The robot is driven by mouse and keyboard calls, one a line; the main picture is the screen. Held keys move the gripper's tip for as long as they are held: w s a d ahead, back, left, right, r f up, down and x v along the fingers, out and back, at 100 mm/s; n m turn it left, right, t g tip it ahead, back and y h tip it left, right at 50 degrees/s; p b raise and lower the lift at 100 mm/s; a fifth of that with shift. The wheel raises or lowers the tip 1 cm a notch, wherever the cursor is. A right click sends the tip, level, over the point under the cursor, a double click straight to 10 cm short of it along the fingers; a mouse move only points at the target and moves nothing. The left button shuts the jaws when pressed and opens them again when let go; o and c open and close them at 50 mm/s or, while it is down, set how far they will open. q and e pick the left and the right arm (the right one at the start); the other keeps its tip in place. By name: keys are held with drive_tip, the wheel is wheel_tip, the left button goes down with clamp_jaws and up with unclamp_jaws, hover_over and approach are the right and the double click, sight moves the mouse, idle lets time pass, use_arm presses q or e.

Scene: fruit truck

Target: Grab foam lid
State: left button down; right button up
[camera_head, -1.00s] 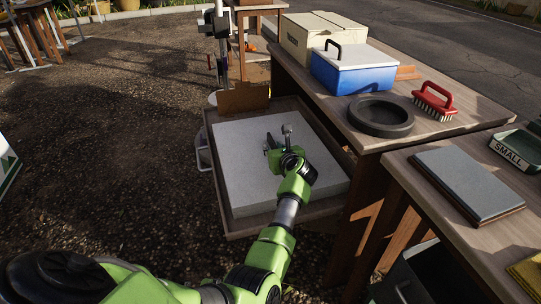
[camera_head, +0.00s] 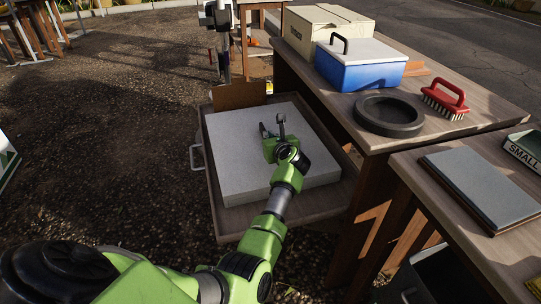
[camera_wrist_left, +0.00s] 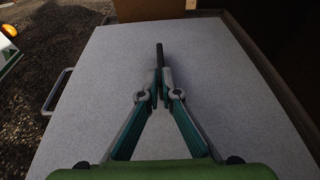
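The foam lid appears to be the thick light-grey slab (camera_head: 235,165) lying flat on a low wooden trolley (camera_head: 240,222). The slab's speckled top also fills most of the left wrist view (camera_wrist_left: 90,110). My left gripper (camera_head: 272,125) is over the slab's middle, away from its edges. In the left wrist view its fingers (camera_wrist_left: 163,75) converge with a narrow dark bar between or at their tips. Whether they are open or shut is unclear, and contact with the slab cannot be judged. No lid is seen between them. My right gripper is not in view.
A metal handle (camera_head: 196,157) is on the trolley's left side. A brown board (camera_head: 238,95) stands at its back. The wooden table at right holds a blue cooler (camera_head: 360,72), a dark round dish (camera_head: 388,115) and a red brush (camera_head: 445,100). Open gravel lies left.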

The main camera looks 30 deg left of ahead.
use_arm(q)
drive_tip(key=shift+s+d+f+g, duration=0.1)
drive_tip(key=shift+s+d+f, duration=0.05)
drive_tip(key=shift+f, duration=0.4)
drive_tip(key=shift+s+d+f+g, duration=0.1)
drive_tip(key=shift+d+f, duration=0.1)
drive_tip(key=shift+f, duration=0.3)
drive_tip(key=shift+s+d+f+g, duration=0.1)
drive_tip(key=shift+s+d+f, duration=0.05)
drive_tip(key=shift+f, duration=0.4)
drive_tip(key=shift+h, duration=0.3)
drive_tip(key=r, duration=0.1)
drive_tip(key=r+p, duration=0.1)
drive_tip(key=r, duration=0.1)
drive_tip(key=r+p, duration=0.1)
drive_tip(key=r, duration=0.1)
drive_tip(key=shift+w, duration=0.25)
drive_tip(key=shift+a+r+p, duration=0.2)
drive_tip(key=shift+r+p, duration=0.5)
drive_tip(key=shift+r, duration=1.85)
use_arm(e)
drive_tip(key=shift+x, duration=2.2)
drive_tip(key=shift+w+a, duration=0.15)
use_arm(q)
drive_tip(key=c, duration=0.6)
unclamp_jaws()
drive_tip(key=shift+w, duration=0.1)
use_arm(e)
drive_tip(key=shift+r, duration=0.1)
